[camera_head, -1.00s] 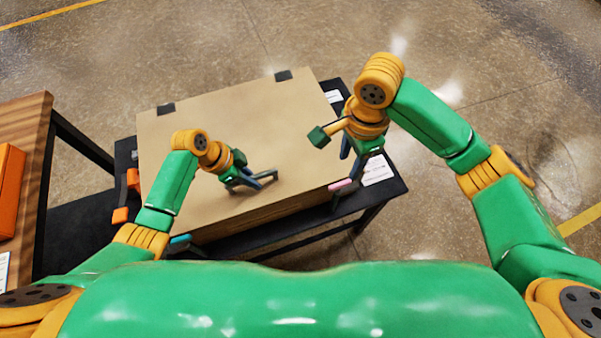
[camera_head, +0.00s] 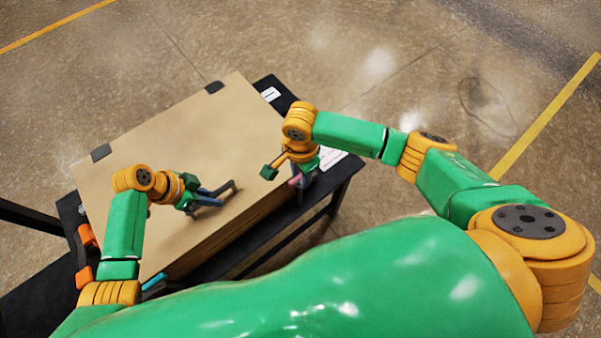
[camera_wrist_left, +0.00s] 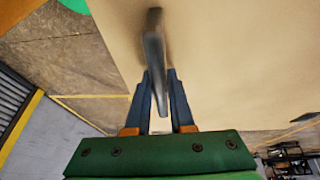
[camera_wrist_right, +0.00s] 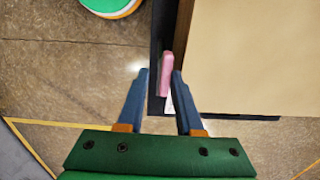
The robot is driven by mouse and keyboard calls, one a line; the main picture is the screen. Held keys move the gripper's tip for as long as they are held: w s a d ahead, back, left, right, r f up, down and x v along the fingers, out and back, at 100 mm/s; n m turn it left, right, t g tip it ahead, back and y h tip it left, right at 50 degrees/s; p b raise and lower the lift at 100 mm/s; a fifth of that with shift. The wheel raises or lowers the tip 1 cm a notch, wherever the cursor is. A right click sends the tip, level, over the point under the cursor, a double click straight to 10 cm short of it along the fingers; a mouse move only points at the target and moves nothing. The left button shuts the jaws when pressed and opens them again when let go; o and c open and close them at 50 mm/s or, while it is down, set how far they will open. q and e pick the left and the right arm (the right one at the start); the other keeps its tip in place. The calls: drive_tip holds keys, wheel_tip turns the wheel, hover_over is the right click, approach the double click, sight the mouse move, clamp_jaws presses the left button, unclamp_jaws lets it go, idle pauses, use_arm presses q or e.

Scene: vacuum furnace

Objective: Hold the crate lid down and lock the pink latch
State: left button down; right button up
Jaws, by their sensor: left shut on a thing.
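The crate lid (camera_head: 190,130) is a flat tan panel lying on the crate. My left gripper (camera_head: 208,200) is shut on the grey lid handle (camera_head: 228,187); in the left wrist view the handle (camera_wrist_left: 154,55) stands between the fingers (camera_wrist_left: 158,80). The pink latch (camera_head: 295,181) is at the crate's near right corner. My right gripper (camera_head: 305,178) is open there. In the right wrist view the pink latch (camera_wrist_right: 166,72) lies between its fingers (camera_wrist_right: 158,75), close to the right finger; a gap shows at the left finger. Whether the latch is touched cannot be told.
A cyan latch (camera_head: 154,281) sits at the crate's near left corner. Orange parts (camera_head: 85,236) stand along its left side. The crate rests on a black table (camera_head: 262,262). Two dark hinges (camera_head: 101,152) mark the lid's far edge. Open floor lies beyond.

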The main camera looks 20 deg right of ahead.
use_arm(q)
drive_tip(key=shift+a+f, duration=0.15)
drive_tip(key=shift+f, duration=0.05)
use_arm(e)
drive_tip(key=shift+f, duration=0.1)
clamp_jaws()
use_arm(q)
drive_tip(key=shift+w, duration=0.15)
drive_tip(key=shift+w, duration=0.1)
use_arm(e)
drive_tip(key=shift+f, duration=0.1)
